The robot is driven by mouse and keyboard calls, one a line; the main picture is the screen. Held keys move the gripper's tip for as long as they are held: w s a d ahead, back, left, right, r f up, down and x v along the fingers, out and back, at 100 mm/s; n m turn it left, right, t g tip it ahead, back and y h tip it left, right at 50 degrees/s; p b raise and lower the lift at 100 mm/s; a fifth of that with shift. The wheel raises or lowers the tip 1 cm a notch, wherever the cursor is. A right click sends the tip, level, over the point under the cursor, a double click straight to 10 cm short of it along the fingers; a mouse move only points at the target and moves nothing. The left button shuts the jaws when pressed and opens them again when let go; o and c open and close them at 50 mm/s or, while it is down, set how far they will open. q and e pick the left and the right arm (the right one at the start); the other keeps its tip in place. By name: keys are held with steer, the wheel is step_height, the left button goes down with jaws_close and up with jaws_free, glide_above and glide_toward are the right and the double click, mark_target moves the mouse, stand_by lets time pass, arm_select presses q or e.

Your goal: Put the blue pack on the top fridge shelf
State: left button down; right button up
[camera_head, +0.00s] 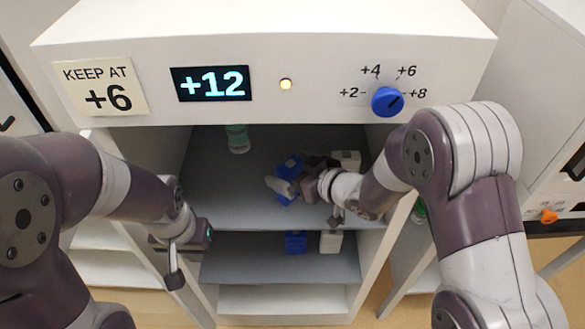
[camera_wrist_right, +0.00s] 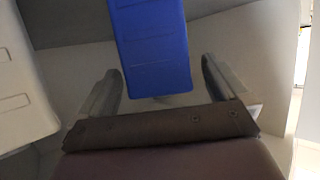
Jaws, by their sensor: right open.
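A blue pack (camera_head: 290,167) is on the top fridge shelf (camera_head: 240,190), partly hidden by my right gripper. My right gripper (camera_head: 283,187) is open over the blue pack. In the right wrist view the blue pack (camera_wrist_right: 152,45) extends down between the two spread fingers of the right gripper (camera_wrist_right: 160,85), with gaps visible on both sides. My left gripper (camera_head: 185,255) is in front of the fridge's left side, away from the packs; its jaw opening is unclear.
A pale green bottle (camera_head: 238,139) and a white pack (camera_head: 347,160) are on the top shelf. Another blue pack (camera_head: 296,241) and white pack (camera_head: 331,242) are on the shelf below. The display (camera_head: 211,84) reads +12; a note (camera_head: 101,87) says "KEEP AT +6". A blue dial (camera_head: 387,101) is at right.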

steer(key=p+v, duration=0.1)
steer(key=v, duration=1.1)
steer(key=shift+w, duration=0.1)
